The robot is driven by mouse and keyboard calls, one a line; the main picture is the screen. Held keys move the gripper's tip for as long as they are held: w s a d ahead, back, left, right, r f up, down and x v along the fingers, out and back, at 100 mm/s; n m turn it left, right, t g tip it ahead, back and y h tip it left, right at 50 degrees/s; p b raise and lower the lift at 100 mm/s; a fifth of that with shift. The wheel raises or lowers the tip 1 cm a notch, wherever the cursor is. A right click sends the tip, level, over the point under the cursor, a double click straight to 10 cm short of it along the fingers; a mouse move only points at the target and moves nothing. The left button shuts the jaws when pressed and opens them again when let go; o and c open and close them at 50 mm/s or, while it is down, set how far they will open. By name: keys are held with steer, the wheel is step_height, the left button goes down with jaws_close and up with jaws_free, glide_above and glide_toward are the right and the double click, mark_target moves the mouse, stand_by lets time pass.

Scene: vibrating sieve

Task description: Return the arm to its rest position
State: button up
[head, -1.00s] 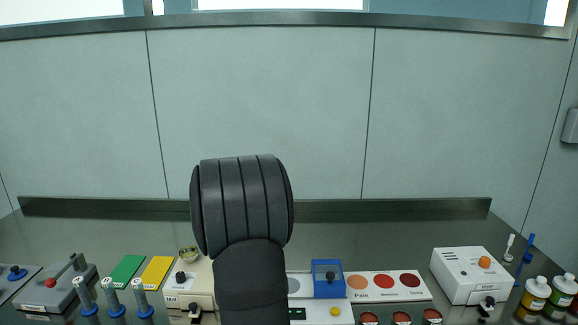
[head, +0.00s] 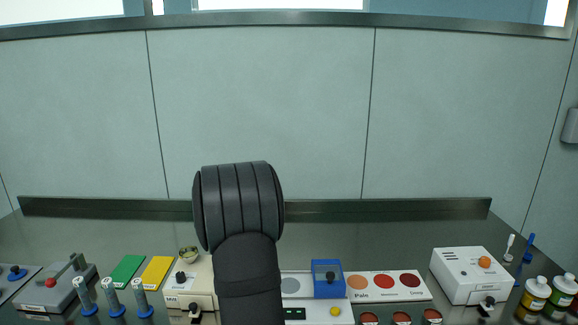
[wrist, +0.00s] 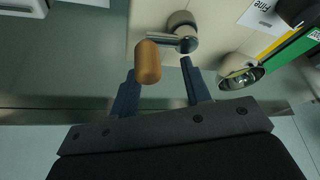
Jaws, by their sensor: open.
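My arm (head: 248,275) rises at the front middle of the bench in the head view, with a thick black ribbed joint (head: 240,205) on top. The head view does not show my gripper's fingers. In the wrist view my gripper (wrist: 158,70) has its two dark fingers spread apart, with nothing held between them. An orange-brown knob (wrist: 148,62) on a metal lever shows just beyond the fingertips, near the left one. I cannot tell how far it is from them.
A beige machine (head: 190,290) stands left of my arm. Green (head: 127,269) and yellow (head: 157,270) pads lie behind several blue-based tubes. A blue box (head: 327,265), a colour-dot panel (head: 385,294) and a white device (head: 470,268) stand right. A small metal bowl (wrist: 243,76) shows beside the fingers.

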stand_by(0.4)
steer(key=shift+s+d+r, duration=0.1)
steer(key=shift+s+d, duration=0.05)
steer(key=shift+s, duration=0.05)
step_height(320, 180, up, 7)
steer(key=f, duration=0.6)
steer(key=shift+s+d+f, duration=0.15)
steer(key=shift+s+f, duration=0.15)
steer(key=shift+f, duration=0.05)
steer(key=w+a, duration=0.1)
steer(key=w+a+f, duration=0.1)
steer(key=w, duration=0.1)
steer(key=shift+w, duration=0.1)
steer(key=s+a, duration=0.1)
steer(key=s+a+r, duration=0.1)
steer(key=s, duration=0.1)
steer(key=shift+s+d+r, duration=0.1)
steer(key=shift+s+r, duration=0.05)
steer(key=shift+s, duration=0.35)
steer(key=shift+s+d+r, duration=0.1)
steer(key=shift+s, duration=0.4)
steer(key=shift+s+r, duration=0.15)
steer(key=shift+s, duration=0.8)
steer(key=shift+c, duration=0.4)
